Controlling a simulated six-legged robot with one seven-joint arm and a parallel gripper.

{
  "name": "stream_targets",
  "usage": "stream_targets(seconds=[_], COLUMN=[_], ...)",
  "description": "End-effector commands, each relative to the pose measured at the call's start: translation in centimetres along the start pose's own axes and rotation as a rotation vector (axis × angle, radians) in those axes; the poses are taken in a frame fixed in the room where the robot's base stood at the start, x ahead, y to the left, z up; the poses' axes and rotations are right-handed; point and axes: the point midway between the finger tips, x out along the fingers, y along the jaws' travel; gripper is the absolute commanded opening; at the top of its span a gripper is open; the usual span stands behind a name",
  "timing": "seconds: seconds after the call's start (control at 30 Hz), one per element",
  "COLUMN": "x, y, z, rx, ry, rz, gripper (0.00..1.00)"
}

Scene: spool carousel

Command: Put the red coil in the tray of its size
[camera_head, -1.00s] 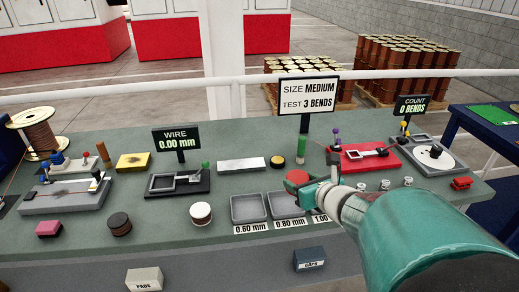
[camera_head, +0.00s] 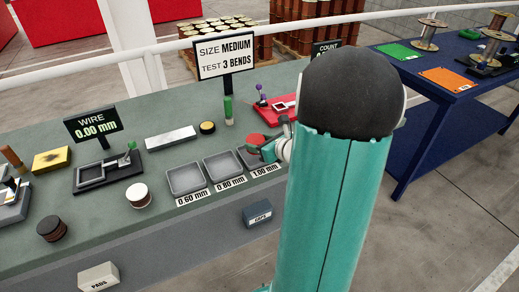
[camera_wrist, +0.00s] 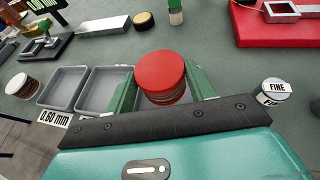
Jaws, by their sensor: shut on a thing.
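The red coil (camera_wrist: 161,73) is a round stack with a red top and brown wire sides. My gripper (camera_wrist: 160,88) is shut on it, with one green finger on each side. In the head view the red coil (camera_head: 256,141) shows at the back of the 1.00 mm tray, which it and my gripper partly hide. Whether it touches anything below cannot be told. The empty 0.60 mm tray (camera_head: 186,179) and 0.80 mm tray (camera_head: 225,166) lie to its left. A sign (camera_head: 224,55) reads SIZE MEDIUM, TEST 3 BENDS.
A white-topped coil (camera_head: 138,195) and a dark coil (camera_head: 52,229) stand left of the trays. A FINE-labelled cap (camera_wrist: 276,91) is right of my gripper. The WIRE display (camera_head: 93,125) reads 0.00 mm. A red fixture (camera_head: 276,113) stands behind. My arm hides the bench's right part.

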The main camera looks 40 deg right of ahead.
Motion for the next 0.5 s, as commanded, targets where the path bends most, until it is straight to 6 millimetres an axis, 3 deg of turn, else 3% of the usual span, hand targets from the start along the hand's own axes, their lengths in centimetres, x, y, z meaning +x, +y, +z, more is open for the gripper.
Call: stream_targets(seconds=[0.2, 0.5], x=[1.2, 1.3], y=[-0.1, -0.1], z=[-2.7, -2.9], rx=[0.002, -0.001], ry=[0.001, -0.001], rz=[0.001, 0.0], gripper=[0.18, 0.18])
